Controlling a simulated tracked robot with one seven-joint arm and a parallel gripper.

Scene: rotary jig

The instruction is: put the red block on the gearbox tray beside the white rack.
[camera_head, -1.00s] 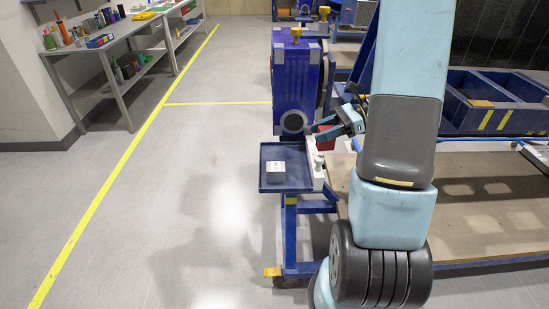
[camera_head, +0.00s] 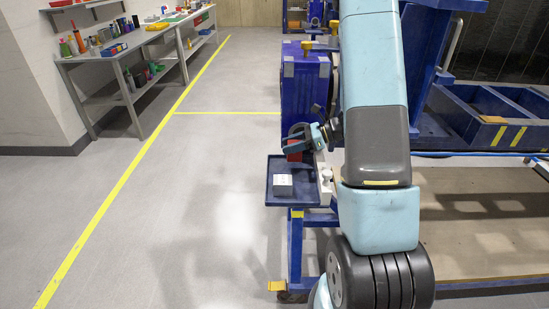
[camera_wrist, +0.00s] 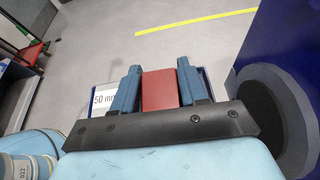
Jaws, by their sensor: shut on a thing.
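My gripper (camera_head: 300,140) is shut on the red block (camera_head: 294,156) and holds it over the far part of the blue gearbox tray (camera_head: 306,188). In the wrist view the red block (camera_wrist: 159,91) sits between the two blue fingers of my gripper (camera_wrist: 159,68). A white and grey block (camera_head: 283,183) sits on the tray, nearer to the camera; its "50 mm" label (camera_wrist: 103,97) shows left of the fingers in the wrist view. A white piece with knobs, likely the white rack (camera_head: 325,182), stands along the tray's right edge. I cannot tell the block's height above the tray.
A tall blue gearbox housing (camera_head: 299,85) stands just behind the tray; its round dark flange (camera_wrist: 275,115) is close on the right in the wrist view. A workbench (camera_head: 135,50) with tools stands at the back left. The floor left of the tray is clear.

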